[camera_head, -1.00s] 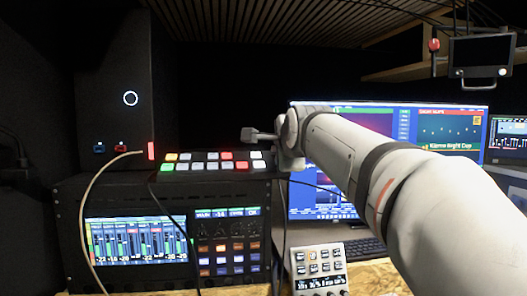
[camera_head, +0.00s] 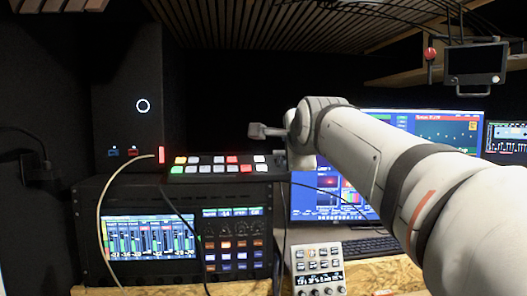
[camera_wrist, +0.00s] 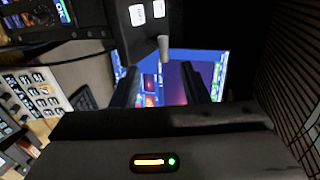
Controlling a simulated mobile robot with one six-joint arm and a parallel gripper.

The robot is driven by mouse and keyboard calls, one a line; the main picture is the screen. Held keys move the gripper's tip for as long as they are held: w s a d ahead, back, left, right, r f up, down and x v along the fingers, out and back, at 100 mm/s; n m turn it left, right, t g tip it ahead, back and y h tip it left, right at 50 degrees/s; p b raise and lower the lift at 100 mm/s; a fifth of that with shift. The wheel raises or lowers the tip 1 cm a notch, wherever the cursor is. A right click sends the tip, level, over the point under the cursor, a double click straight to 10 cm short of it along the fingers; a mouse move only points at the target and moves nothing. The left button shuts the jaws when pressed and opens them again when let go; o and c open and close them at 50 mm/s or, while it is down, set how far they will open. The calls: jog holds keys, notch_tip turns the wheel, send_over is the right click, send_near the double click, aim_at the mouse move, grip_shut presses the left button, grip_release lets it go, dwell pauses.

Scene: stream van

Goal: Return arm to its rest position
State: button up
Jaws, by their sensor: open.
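My gripper (camera_head: 265,131) is at the end of my white arm, which reaches in from the right in the head view. It points left, in the air just above the switcher panel with coloured buttons (camera_head: 222,166). In the wrist view my gripper (camera_wrist: 172,80) shows two dark fingers spread apart with nothing held between them. Beyond the fingers is the lit monitor (camera_wrist: 188,75), which also stands behind my arm in the head view (camera_head: 425,127).
A black tower with a glowing ring (camera_head: 125,110) and a rack mixer with a screen (camera_head: 150,238) stand at left. A small keypad (camera_head: 318,267) and a keyboard (camera_head: 370,245) lie on the wooden desk (camera_head: 385,272). A small screen (camera_head: 474,63) hangs at upper right.

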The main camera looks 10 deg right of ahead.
jog(key=s+f+n+g+p, duration=1.1)
jog(key=s+f+n+p, duration=0.6)
jog(key=s+f, duration=0.6)
jog(key=s+n, duration=0.1)
jog(key=s, duration=0.2)
jog(key=shift+a+f+g, duration=0.3)
jog(key=shift+f+g, duration=0.1)
jog(key=shift+c, duration=0.2)
